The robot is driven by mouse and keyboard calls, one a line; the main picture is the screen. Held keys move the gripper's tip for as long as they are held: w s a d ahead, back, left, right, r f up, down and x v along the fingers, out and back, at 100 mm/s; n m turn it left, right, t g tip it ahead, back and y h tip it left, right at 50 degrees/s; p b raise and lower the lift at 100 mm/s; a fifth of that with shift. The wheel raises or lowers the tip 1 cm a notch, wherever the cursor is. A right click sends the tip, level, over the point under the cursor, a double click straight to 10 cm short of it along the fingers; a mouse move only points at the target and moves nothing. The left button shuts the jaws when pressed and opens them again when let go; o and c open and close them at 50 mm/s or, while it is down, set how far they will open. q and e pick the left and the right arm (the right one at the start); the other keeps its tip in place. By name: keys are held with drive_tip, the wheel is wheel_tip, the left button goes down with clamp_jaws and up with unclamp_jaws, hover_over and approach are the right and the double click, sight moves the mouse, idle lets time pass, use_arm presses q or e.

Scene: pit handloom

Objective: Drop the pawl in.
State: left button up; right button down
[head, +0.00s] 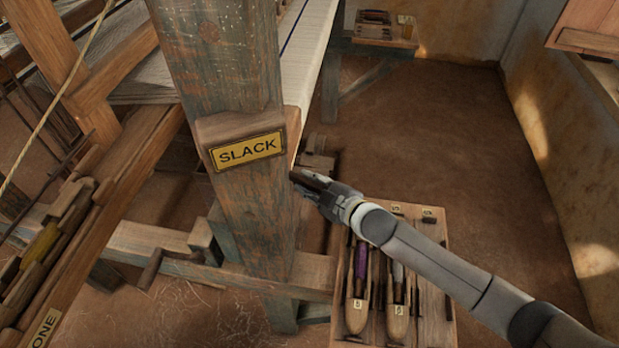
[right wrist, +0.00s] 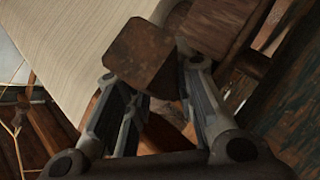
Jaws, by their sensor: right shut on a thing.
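My right gripper (head: 322,190) reaches in from the right, beside the post (head: 228,70) with the SLACK sign. It is shut on a dark rust-brown piece, which I take to be the pawl (head: 304,178). In the right wrist view the pawl (right wrist: 141,54) shows as a flat, blunt-cornered end at the fingertips (right wrist: 152,80). It is held close to the right side of the SLACK block (head: 247,150). A ratchet is not clearly visible, and I cannot tell whether the pawl touches anything. My left gripper is not in view.
Pale cloth (head: 306,60) stretches behind the post and fills the upper left of the right wrist view. A wooden tray (head: 432,300) with shuttles (head: 357,308) lies below my right arm. A small bench (head: 388,42) stands at the back. The earthen floor at right is clear.

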drive_tip(key=shift+r, duration=0.2)
drive_tip(key=c, duration=1.2)
unclamp_jaws()
drive_tip(key=shift+d, duration=0.1)
drive_tip(key=v, duration=1.2)
drive_tip(key=shift+r, duration=0.15)
